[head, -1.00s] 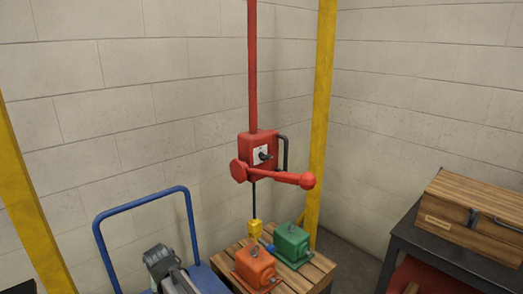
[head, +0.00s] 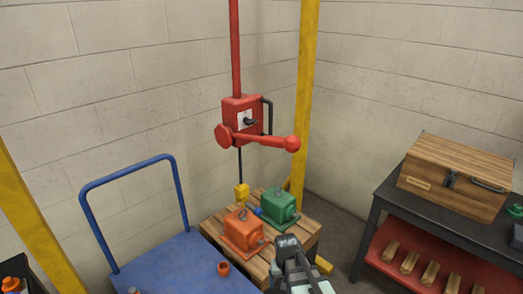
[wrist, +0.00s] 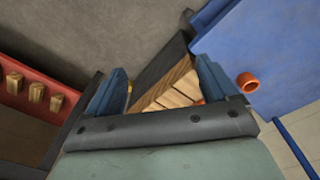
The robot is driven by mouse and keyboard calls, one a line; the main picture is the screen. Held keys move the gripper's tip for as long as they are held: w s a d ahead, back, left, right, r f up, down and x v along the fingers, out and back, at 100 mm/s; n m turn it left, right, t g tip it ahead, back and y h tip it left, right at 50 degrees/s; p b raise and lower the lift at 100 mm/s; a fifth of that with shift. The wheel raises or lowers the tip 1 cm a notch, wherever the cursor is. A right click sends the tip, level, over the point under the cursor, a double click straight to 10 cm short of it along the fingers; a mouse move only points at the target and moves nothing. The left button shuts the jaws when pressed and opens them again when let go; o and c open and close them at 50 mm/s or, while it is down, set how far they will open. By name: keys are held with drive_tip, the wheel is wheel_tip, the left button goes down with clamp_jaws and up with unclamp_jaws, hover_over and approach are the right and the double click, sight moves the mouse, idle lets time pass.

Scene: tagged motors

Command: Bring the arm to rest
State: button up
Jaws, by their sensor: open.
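My gripper (head: 290,252) is in front of the wooden crate's near edge in the head view, apart from the motors as far as I can tell. In the wrist view my gripper (wrist: 165,88) has its two blue fingers spread wide, with nothing held between them. The orange motor (head: 242,230) and the green motor (head: 279,206) sit on the slatted wooden crate (head: 309,228). The crate's slats (wrist: 172,92) show between the fingers in the wrist view.
A red hoist (head: 241,118) hangs with its yellow hook block (head: 241,192) near the orange motor. A blue trolley (head: 170,270) at left carries a small orange cup (head: 223,268). A dark bench (head: 385,205) at right holds a wooden chest (head: 455,180). A yellow post (head: 304,90) stands behind the crate.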

drive_tip(key=s+d+f+m, duration=0.1)
drive_tip(key=s+d+f, duration=0.3)
drive_tip(key=d, duration=0.5)
drive_tip(key=s+f+g, duration=0.2)
drive_tip(key=s+f, duration=0.4)
drive_tip(key=s, duration=0.4)
drive_tip(key=s+f+g, duration=0.3)
drive_tip(key=s+f, duration=0.3)
drive_tip(key=s, duration=0.4)
drive_tip(key=s+f+g, duration=0.2)
drive_tip(key=s+f, duration=0.5)
drive_tip(key=s, duration=0.3)
drive_tip(key=shift+s, duration=0.15)
